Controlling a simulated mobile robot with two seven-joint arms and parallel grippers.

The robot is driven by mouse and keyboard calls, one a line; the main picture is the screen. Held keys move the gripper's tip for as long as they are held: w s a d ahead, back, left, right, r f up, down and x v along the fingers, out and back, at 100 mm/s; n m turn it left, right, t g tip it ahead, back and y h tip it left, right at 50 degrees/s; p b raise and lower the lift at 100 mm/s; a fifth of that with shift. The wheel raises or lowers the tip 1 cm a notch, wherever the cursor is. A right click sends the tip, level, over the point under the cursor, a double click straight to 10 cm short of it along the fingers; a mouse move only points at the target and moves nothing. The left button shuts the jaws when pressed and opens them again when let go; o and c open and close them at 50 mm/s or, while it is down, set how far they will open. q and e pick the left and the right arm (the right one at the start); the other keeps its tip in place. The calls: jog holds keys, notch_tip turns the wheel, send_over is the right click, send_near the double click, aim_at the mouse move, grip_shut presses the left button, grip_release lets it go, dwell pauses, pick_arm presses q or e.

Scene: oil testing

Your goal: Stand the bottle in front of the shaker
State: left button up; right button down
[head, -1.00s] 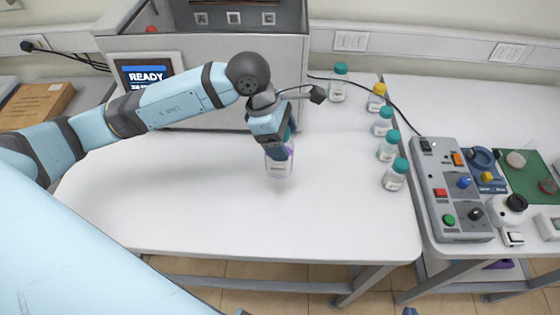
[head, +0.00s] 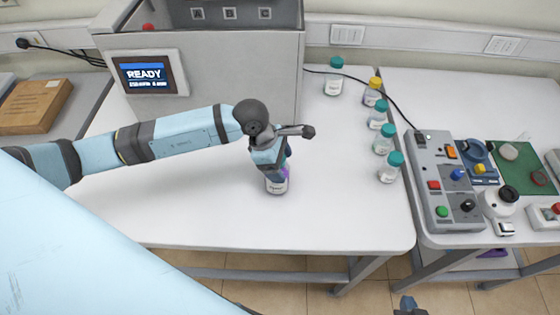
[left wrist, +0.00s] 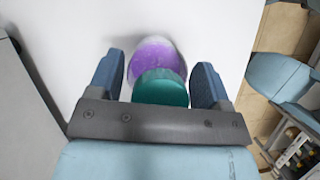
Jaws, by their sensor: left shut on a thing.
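A clear bottle (head: 277,186) with purple contents and a white label is in my left gripper (head: 272,168), upright or nearly so. In the left wrist view the bottle's teal cap (left wrist: 161,88) sits between the two blue fingers of the left gripper (left wrist: 160,84), with the purple below it. I cannot tell whether its base touches the table. The large grey machine (head: 240,75) with a READY screen (head: 150,75), seemingly the shaker, stands behind it. The bottle is in front of its right part. My right gripper (head: 409,306) shows only partly at the bottom edge, away from the table.
Several capped bottles stand in a line at the table's right side, the nearest (head: 390,168) by the edge. A black cable (head: 392,110) runs past them to a grey control box (head: 448,185) on the right table. The white table (head: 200,215) is clear around the held bottle.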

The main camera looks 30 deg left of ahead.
pick_arm(q)
jog(key=o, duration=1.5)
jog(key=shift+f, duration=0.1)
jog(key=shift+o, duration=0.2)
jog(key=b+v, duration=0.2)
jog(key=v, duration=1)
